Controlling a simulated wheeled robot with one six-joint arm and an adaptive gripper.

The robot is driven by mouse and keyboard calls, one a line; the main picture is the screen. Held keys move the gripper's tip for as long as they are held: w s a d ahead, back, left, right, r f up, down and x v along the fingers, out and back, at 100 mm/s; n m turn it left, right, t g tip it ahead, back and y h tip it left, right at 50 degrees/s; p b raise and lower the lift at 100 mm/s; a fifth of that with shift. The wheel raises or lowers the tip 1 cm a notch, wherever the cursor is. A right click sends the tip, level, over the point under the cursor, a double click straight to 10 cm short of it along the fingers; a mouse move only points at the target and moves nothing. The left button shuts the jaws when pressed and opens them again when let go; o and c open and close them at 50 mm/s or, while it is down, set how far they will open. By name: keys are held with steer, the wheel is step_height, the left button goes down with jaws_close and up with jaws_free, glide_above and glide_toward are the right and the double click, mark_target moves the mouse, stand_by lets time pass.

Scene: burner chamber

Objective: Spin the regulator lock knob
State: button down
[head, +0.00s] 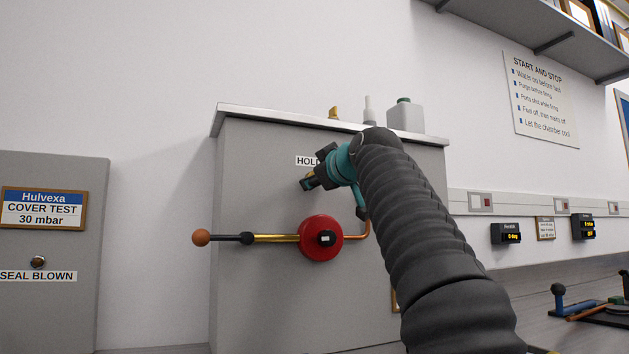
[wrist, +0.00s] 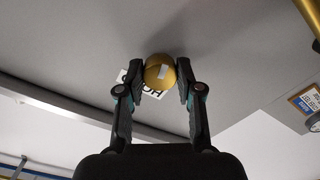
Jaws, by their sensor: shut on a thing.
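The knob is a round brass-gold knob (wrist: 159,72) with a small pale mark, on a grey panel just by a label that reads HOLD in part. In the wrist view my gripper (wrist: 160,75) has one finger on each side of the knob, shut on it. My arm hides part of the cabinet front.
Below my gripper, a red round hub (head: 321,238) carries a brass lever with an orange ball end (head: 201,237) reaching left. Bottles (head: 405,116) stand on the grey cabinet (head: 262,190). A panel with a Hulvexa sign (head: 43,208) stands at left.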

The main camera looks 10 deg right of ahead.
steer(key=n, duration=0.6)
steer(key=shift+c, duration=2.2)
jaws_free()
steer(key=shift+s+b, duration=0.1)
steer(key=shift+b, duration=0.2)
steer(key=shift+s+d+b, duration=0.2)
steer(key=shift+s+b, duration=0.2)
steer(key=shift+s, duration=0.55)
steer(key=shift+s+d+b, duration=0.2)
steer(key=shift+s+b, duration=0.15)
steer(key=shift+s, duration=0.6)
steer(key=shift+s+d+b, duration=0.2)
steer(key=shift+s+b, duration=0.2)
steer(key=shift+s, duration=0.55)
